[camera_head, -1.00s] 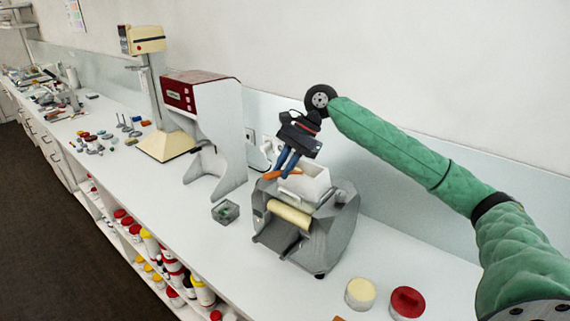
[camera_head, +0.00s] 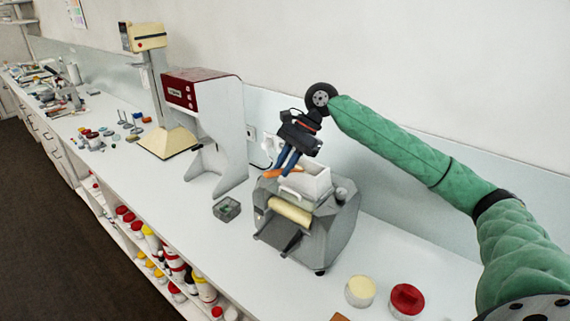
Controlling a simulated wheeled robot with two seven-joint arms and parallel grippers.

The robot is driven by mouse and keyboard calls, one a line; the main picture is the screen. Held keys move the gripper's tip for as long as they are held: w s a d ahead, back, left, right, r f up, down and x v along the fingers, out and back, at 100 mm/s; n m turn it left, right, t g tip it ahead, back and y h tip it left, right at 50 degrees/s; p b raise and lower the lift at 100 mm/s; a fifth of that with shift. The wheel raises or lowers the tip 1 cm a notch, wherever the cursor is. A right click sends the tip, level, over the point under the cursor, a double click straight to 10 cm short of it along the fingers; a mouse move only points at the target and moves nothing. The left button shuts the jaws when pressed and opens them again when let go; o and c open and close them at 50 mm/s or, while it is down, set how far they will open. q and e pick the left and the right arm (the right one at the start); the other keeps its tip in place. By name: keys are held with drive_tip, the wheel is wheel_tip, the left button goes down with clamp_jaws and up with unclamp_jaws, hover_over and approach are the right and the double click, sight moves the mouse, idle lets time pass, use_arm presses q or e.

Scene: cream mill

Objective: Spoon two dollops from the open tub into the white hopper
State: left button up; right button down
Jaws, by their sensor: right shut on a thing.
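The white hopper (camera_head: 318,182) sits on top of a grey mill (camera_head: 340,228) with a cream roller (camera_head: 290,211). My right gripper (camera_head: 288,163), with blue fingers, points down over the hopper's left side. It is shut on a thin orange thing (camera_head: 272,175), which looks like the spoon. I cannot make out the spoon's bowl or any cream on it. An open tub (camera_head: 360,291) with a pale cream top stands on the counter in front of the mill, to the right. My left gripper is out of view.
A red-topped tub (camera_head: 407,300) stands right of the open tub.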

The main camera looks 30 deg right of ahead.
drive_tip(key=shift+r+p, duration=0.95)
drive_tip(key=shift+r, duration=1.95)
drive_tip(key=shift+f, duration=0.1)
